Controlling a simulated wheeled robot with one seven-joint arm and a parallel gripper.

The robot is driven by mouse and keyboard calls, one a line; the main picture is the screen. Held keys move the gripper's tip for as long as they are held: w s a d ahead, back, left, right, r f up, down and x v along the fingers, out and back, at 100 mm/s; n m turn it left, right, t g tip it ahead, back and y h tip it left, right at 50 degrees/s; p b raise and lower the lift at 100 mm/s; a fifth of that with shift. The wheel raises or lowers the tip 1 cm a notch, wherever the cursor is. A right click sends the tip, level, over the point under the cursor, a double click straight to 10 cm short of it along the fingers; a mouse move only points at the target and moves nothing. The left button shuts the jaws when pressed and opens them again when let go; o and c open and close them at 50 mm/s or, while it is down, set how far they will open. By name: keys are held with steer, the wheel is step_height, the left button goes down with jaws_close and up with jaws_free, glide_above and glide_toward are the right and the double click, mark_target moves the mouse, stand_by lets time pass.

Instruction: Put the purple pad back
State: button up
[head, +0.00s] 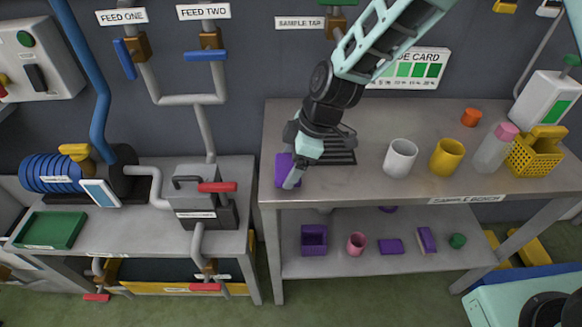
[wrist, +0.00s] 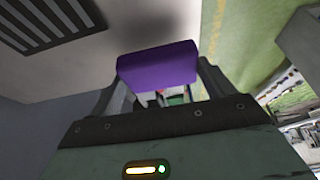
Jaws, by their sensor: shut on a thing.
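The purple pad (head: 281,170) is at the left end of the sample bench (head: 350,190) in the head view. My gripper (head: 290,169) is shut on it. In the wrist view the purple pad (wrist: 158,67) lies across between the two dark fingers of my gripper (wrist: 155,85). Part of the pad is hidden behind a finger in the head view. I cannot tell whether the pad touches the bench top or hangs just above it. A dark slotted plate (head: 338,150) lies on the bench right beside my gripper, and the slotted plate also shows in the wrist view (wrist: 45,22).
On the bench stand a white cup (head: 400,158), a yellow cup (head: 447,157), a pink-capped bottle (head: 495,148) and a yellow basket (head: 537,151). The lower shelf (head: 335,267) holds a purple bin (head: 314,240), a pink cup (head: 357,244) and purple blocks. A gap separates the left counter (head: 130,235).

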steer(key=shift+f, duration=1.35)
steer(key=o, duration=0.8)
steer(key=shift+r, duration=0.1)
steer(key=b+v, duration=0.1)
steer(key=v, duration=1.1)
steer(key=s+d+r+m+h, duration=0.1)
steer(key=s+d+m, duration=0.1)
steer(key=s, duration=0.6)
steer(key=s+d+r+m+h, duration=0.1)
steer(key=s+m, duration=0.3)
steer(key=s, duration=0.4)
steer(key=s+d+r+m+h, duration=0.1)
steer(key=s+d+r+m, duration=0.1)
steer(key=s, duration=0.6)
steer(key=shift+d+r+m+h, duration=0.25)
steer(key=shift+d+m+h, duration=0.15)
steer(key=shift+d+m, duration=0.55)
